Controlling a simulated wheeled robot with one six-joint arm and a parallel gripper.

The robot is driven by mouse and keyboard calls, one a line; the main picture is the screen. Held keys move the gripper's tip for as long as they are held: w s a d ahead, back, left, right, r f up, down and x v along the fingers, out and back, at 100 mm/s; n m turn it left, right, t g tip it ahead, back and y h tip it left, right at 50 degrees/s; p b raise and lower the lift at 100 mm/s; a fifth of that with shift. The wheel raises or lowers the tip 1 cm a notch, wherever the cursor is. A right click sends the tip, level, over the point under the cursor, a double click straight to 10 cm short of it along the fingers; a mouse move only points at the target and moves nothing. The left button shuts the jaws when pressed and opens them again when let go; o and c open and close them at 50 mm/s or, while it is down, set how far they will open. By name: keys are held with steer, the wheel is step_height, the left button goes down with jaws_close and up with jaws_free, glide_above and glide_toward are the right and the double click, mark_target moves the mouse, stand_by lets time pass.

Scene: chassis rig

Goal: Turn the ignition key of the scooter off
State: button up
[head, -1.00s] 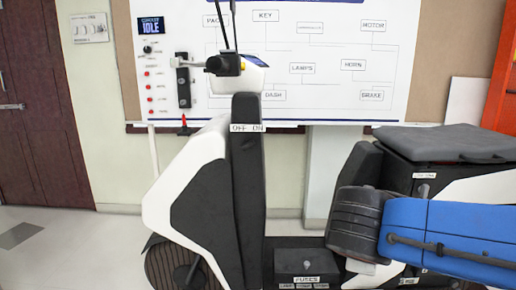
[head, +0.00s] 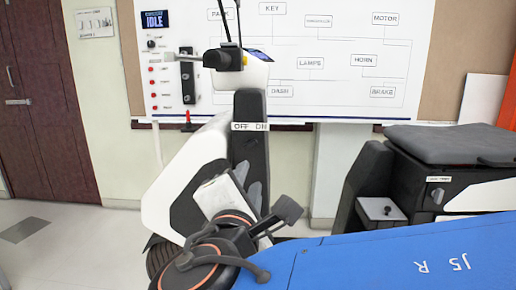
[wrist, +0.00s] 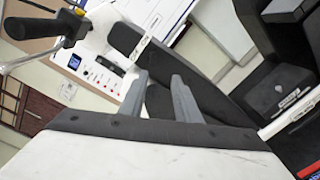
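The scooter (head: 165,205) stands side-on before me, with a dark upright column (head: 250,105) under the handlebar. A white OFF/ON label (head: 250,127) is on the column. The label also shows as a white strip in the wrist view (wrist: 140,47). I cannot make out the ignition key or its position in either view. My gripper (head: 250,174) is in front of the column, below the label. In the wrist view its two grey fingers (wrist: 160,75) are apart with nothing between them, pointing toward the column.
The handlebar grip (head: 222,60) sticks out above the column. The scooter seat (head: 450,141) and rear box are at the right. A whiteboard (head: 335,35) with a diagram and a panel reading IDLE (head: 154,19) hangs behind. Bare floor lies at left.

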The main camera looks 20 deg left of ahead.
mark_target(249, 146)
steer(key=x, duration=0.5)
steer(key=a+r+x, duration=0.1)
steer(key=x, duration=1)
steer(key=shift+w+a+r, duration=0.15)
steer(key=shift+w+a, duration=0.05)
steer(key=shift+a, duration=0.25)
jaws_close()
